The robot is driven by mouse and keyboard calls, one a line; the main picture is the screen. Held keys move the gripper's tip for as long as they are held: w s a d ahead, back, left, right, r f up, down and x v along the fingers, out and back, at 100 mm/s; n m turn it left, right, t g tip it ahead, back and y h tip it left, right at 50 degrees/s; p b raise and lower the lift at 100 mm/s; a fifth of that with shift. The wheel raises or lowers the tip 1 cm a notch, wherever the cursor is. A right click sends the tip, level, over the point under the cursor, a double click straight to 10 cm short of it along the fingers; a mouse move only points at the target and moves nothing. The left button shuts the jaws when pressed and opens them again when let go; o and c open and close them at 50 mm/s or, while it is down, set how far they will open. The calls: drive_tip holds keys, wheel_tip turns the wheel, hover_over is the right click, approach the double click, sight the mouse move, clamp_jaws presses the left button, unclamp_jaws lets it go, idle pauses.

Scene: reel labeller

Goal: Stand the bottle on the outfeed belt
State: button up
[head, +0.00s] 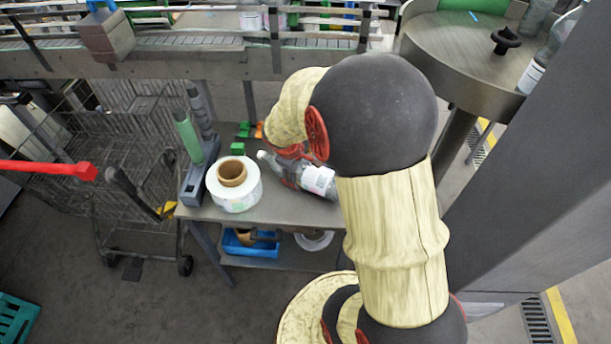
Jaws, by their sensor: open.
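A clear bottle with a white label (318,180) lies on its side on a small grey work table (275,211), its neck pointing left. My gripper (289,158) is at the bottle's neck end, mostly hidden by my own wrist and arm. It is open, but I cannot tell whether its fingers touch the bottle or sit around it. A railed conveyor belt (185,42) runs along the back, above and behind the table. I cannot tell from this view whether it is the outfeed belt.
A white label roll (235,195) and a grey holder with a green-handled tool (196,165) stand left of the bottle. Small green blocks (242,130) lie behind. A round table (465,60) with bottles is at the upper right. A wire cart (140,150) stands left.

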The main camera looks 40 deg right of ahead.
drive_tip(key=b+x, duration=0.2)
drive_tip(key=x, duration=0.3)
drive_tip(key=shift+w+d, duration=0.1)
drive_tip(key=shift+w, duration=0.05)
drive_tip(key=shift+r, duration=0.15)
drive_tip(key=shift+c, duration=0.4)
drive_tip(key=c, duration=1.7)
drive_tip(key=shift+r, duration=0.1)
drive_tip(key=shift+c, duration=0.3)
